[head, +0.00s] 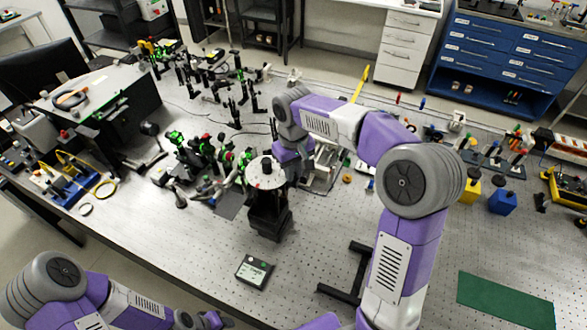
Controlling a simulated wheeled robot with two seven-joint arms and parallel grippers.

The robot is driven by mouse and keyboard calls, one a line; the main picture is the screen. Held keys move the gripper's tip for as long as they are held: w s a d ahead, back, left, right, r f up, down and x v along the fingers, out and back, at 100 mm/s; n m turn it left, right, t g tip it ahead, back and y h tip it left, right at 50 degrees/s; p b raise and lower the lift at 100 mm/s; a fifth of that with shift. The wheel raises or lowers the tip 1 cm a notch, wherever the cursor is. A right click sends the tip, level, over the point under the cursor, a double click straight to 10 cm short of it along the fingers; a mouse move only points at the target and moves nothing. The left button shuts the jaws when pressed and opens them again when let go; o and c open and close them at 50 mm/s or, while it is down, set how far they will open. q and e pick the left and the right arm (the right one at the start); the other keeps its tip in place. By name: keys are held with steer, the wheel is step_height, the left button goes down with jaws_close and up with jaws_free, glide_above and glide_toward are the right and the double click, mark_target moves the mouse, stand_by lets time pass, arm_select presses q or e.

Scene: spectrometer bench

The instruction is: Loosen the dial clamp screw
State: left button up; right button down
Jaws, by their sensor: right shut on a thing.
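The round pale dial (265,172) sits on top of a black post-like mount (268,218) near the middle of the bench. My right arm reaches over from the right, and its gripper (284,172) is at the dial's right edge. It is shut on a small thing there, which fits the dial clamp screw. The screw itself is hidden by the gripper and too small to make out.
Green-marked optics (205,155) crowd the bench left of the dial. A small box with a display (254,271) lies in front. A black bracket (350,275) and green mat (506,302) lie to the right. The perforated bench top (165,245) is clear at front left.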

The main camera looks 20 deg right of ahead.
steer(key=c, duration=1.1)
jaws_free()
step_height(320, 180, up, 8)
steer(key=shift+f+p, duration=0.15)
steer(key=shift+p, duration=0.15)
